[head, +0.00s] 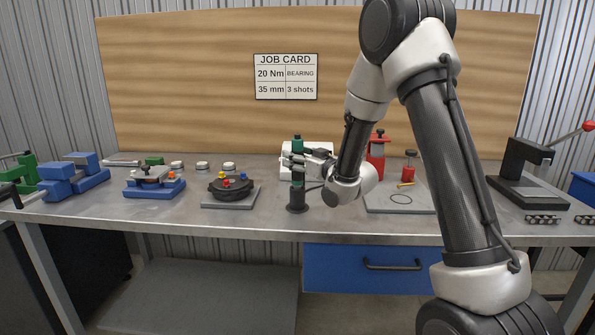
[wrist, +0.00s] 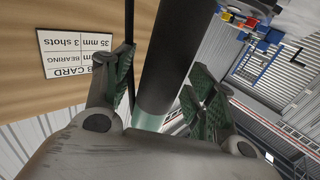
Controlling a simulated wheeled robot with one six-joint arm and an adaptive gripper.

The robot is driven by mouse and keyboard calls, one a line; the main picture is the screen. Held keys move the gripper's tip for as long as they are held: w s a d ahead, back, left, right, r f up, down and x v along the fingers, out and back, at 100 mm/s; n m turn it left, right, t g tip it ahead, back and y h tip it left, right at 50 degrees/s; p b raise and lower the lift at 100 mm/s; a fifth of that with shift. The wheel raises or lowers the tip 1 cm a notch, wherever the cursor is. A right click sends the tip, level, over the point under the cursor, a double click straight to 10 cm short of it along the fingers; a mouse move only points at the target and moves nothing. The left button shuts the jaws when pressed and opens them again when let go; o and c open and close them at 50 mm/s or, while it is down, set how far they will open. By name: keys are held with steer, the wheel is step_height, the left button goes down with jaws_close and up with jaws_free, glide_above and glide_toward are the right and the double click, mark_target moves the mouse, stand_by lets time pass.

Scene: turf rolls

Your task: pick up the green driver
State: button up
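The green driver (head: 297,187) stands upright on the bench in a round black base, with a green top above my gripper. My gripper (head: 297,163) reaches in from the right at the driver's upper part. In the wrist view, the driver's dark shaft (wrist: 168,60) with a pale green band near the palm lies between the two fingers of my gripper (wrist: 160,92). The fingers are spread, and a gap shows between the left finger and the shaft. Contact on the right side is hard to tell.
A white box (head: 290,160) stands just behind. Left are a round black fixture (head: 231,188) and a blue fixture (head: 154,186). Right are a grey plate (head: 385,205), a red tool (head: 376,148) and a black press (head: 527,170). The bench front between fixture and driver is clear.

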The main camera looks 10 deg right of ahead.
steer(key=c, duration=1)
steer(key=shift+c, duration=0.2)
steer(key=shift+r, duration=0.1)
step_height(320, 180, up, 19)
stand_by(0.6)
